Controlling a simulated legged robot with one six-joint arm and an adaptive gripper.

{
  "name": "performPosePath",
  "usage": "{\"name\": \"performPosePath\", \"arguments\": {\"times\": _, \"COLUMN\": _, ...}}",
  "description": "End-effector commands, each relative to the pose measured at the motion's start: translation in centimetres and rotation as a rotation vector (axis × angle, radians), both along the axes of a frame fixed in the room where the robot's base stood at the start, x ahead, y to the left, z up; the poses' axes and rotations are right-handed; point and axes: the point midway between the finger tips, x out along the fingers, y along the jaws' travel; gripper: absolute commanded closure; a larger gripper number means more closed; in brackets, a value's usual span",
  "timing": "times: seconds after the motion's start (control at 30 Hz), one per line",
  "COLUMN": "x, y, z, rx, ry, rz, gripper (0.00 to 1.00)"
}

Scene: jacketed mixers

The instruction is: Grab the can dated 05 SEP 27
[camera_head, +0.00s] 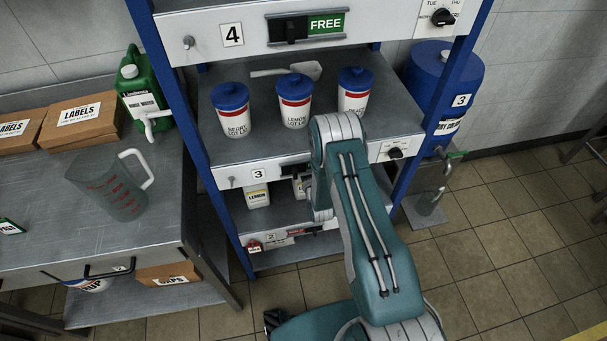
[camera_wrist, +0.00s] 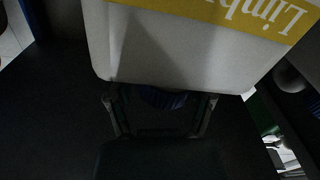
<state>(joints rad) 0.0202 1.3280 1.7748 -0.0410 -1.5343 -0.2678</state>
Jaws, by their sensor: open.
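Three white cans with blue lids and red bands stand upright in a row on the middle shelf: a left can (camera_head: 232,110), a middle can labelled LEMON (camera_head: 294,101) and a right can (camera_head: 354,93). I can read no date on any of them. My gripper (camera_wrist: 158,117) is open in the wrist view; its two dark fingers are apart. A dark blue ribbed thing (camera_wrist: 165,98) shows between them, too dark to identify. A white container with a yellow band (camera_wrist: 185,48) fills the top of the wrist view, upside down. In the head view my arm hides my gripper.
A white scoop (camera_head: 288,70) lies behind the cans. Blue posts (camera_head: 175,95) frame the shelves. A bench with a jug (camera_head: 110,190) is at left, and a blue drum (camera_head: 427,85) at right.

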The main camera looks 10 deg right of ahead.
Motion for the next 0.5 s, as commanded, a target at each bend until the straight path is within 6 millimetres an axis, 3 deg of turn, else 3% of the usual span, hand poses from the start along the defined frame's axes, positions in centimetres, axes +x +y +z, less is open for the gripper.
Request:
{"name": "performPosePath", "arguments": {"times": 0.13, "x": 1.36, "y": 0.03, "z": -0.04, "rx": 0.0, "ry": 0.001, "rz": 0.0, "gripper": 0.32}}
{"name": "performPosePath", "arguments": {"times": 0.37, "x": 1.44, "y": 0.02, "z": -0.06, "rx": 0.0, "ry": 0.002, "rz": -0.001, "gripper": 0.32}}
{"name": "performPosePath", "arguments": {"times": 0.5, "x": 1.42, "y": 0.01, "z": -0.06, "rx": 0.0, "ry": 0.002, "rz": -0.001, "gripper": 0.94}}
